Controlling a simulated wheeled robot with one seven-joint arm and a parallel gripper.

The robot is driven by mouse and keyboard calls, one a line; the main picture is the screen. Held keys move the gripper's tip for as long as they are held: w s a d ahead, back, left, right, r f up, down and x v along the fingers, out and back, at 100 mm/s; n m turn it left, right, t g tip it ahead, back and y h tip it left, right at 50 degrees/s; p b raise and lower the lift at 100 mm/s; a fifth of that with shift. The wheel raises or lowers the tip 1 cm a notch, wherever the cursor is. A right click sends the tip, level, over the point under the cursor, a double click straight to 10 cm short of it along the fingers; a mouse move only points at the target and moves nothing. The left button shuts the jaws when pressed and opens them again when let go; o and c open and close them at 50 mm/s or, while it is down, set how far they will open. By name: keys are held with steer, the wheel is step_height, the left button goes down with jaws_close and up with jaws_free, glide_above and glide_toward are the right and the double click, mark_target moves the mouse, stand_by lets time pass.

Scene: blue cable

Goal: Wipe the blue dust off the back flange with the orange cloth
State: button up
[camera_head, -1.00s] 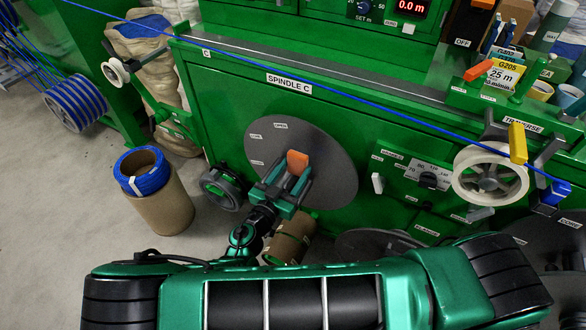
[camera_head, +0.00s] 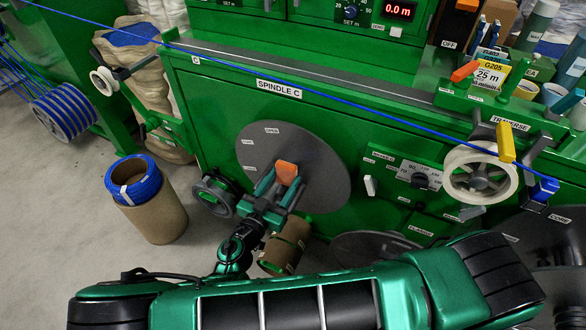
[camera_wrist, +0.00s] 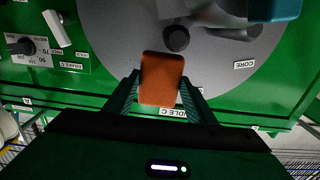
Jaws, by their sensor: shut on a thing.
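My gripper (camera_head: 284,182) is shut on the orange cloth (camera_head: 287,172), a small folded block. The wrist view shows the orange cloth (camera_wrist: 162,79) between the two green fingers. The back flange (camera_head: 318,160) is a large grey disc on the green machine, under the label "SPINDLE C". The cloth is in front of the disc; I cannot tell whether it touches it. The flange also fills the upper part of the wrist view (camera_wrist: 120,45). I cannot make out blue dust on the visible part of it. My gripper and arm hide part of its lower area.
A dark handwheel (camera_head: 214,194) sticks out left of the flange. A brown core (camera_head: 285,246) lies below my gripper. A blue cable (camera_head: 330,105) runs across the machine front to a white pulley (camera_head: 479,174). A cardboard tube with a blue coil (camera_head: 148,200) stands on the left floor.

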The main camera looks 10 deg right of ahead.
mark_target(300, 153)
steer(key=shift+x, duration=3.3)
steer(key=shift+x, duration=1.05)
steer(key=shift+d+f, duration=0.1)
steer(key=shift+s+d+r, duration=0.3)
steer(key=shift+s+d, duration=0.3)
steer(key=shift+d, duration=0.1)
steer(key=shift+s+d+r, duration=0.3)
steer(key=shift+s+d, duration=0.25)
steer(key=shift+d, duration=0.2)
steer(key=shift+s+d+r, duration=0.25)
steer(key=shift+s+d, duration=0.2)
steer(key=shift+d, duration=0.35)
steer(key=shift+s+d+r, duration=0.3)
steer(key=shift+s+d, duration=0.15)
steer(key=shift+d, duration=0.4)
steer(key=shift+a, duration=0.1)
steer(key=shift+w+a+f, duration=0.4)
steer(key=shift+w+a, duration=0.3)
steer(key=shift+a, duration=0.3)
steer(key=shift+w+a+f, duration=0.35)
steer(key=shift+w+a, duration=0.3)
steer(key=shift+a, duration=0.4)
steer(key=shift+w+a+f, duration=0.4)
steer(key=shift+w+a, duration=0.3)
steer(key=shift+a, duration=0.3)
